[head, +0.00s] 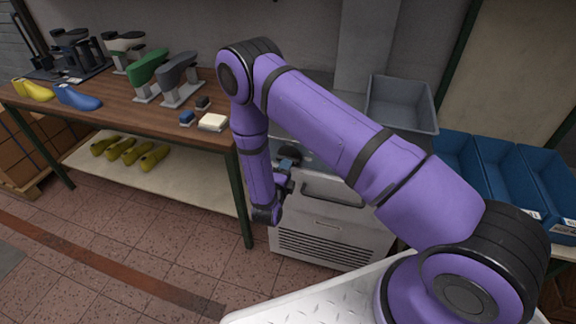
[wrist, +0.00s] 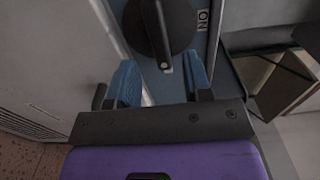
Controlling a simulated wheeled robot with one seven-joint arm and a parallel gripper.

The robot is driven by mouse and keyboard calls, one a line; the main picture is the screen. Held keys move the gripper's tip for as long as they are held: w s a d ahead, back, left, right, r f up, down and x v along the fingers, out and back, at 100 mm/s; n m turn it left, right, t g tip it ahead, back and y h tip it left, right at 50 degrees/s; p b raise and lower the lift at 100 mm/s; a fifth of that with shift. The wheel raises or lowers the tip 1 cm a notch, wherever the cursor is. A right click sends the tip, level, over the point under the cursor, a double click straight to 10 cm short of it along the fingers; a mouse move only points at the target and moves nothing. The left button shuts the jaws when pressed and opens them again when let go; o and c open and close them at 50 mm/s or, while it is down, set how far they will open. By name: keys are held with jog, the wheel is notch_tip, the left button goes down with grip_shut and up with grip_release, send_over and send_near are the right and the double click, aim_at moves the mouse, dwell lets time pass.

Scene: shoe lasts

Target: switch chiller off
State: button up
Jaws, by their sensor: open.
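The chiller (head: 318,220) is a pale grey cabinet with a dark handle and a slotted vent, beside the workbench. In the wrist view its black rotary knob (wrist: 160,28) sits on a grey-blue panel, with a raised grip bar and a white mark at the bar's lower end. An "ON" label (wrist: 203,18) is to the right of the knob; the white mark points down, away from it. My gripper (wrist: 161,82) is open, its blue fingers just below the knob and apart, with nothing between them. In the head view my gripper (head: 289,166) is over the chiller's left part, partly hidden by my arm.
A wooden workbench (head: 120,105) with shoe lasts and grey and green stands is at the left. A grey bin (head: 400,105) stands behind my arm. Blue bins (head: 500,170) are at the right. The tiled floor (head: 130,235) in front of the bench is clear.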

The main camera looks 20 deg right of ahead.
jog(key=v, duration=0.7)
jog(key=shift+s, duration=0.2)
jog(key=shift+a, duration=0.15)
